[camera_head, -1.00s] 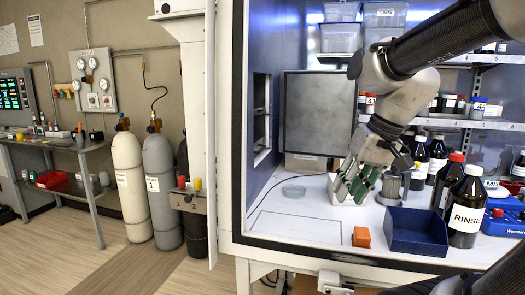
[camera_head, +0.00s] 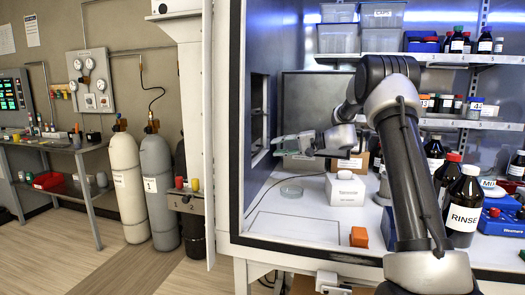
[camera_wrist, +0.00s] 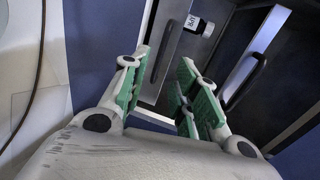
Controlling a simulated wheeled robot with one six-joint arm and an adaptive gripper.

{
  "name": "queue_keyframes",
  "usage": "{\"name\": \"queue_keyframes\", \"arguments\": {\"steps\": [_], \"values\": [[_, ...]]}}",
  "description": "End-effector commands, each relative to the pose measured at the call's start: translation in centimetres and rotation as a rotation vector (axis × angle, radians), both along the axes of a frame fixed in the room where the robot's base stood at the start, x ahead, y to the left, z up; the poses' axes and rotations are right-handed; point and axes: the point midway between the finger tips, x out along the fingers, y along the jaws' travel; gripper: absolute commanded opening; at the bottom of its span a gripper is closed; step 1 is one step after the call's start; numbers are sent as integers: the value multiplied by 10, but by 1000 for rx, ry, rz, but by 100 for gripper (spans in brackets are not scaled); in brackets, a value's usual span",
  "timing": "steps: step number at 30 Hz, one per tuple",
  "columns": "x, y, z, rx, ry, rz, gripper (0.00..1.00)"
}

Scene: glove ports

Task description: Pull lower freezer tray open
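The freezer (camera_head: 260,105) is an opening in the left wall of the cabinet, with an upper and a lower compartment; its grey door (camera_head: 302,90) stands open. My gripper (camera_head: 279,146) points left in front of the lower compartment. In the wrist view my gripper (camera_wrist: 163,76) is open, its green-padded fingers apart with nothing visibly held. Beyond the fingers are grey freezer surfaces and a white-labelled bottle (camera_wrist: 197,27). I cannot tell clearly which surface is the lower tray, and in the head view my fingers partly cover that area.
Dark bottles, including the RINSE bottle (camera_head: 464,205), stand at the right. In the wrist view a dark handle (camera_wrist: 246,82) is right of my fingers.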

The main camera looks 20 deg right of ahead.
Motion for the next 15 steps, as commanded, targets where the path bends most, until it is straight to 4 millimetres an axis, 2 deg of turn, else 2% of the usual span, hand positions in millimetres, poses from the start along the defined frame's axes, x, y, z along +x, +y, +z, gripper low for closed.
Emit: {"name": "queue_keyframes", "arguments": {"steps": [9,15], "values": [[24,46,-11,-2,2,4,30],[32,59,-14,-2,2,3,30]]}}
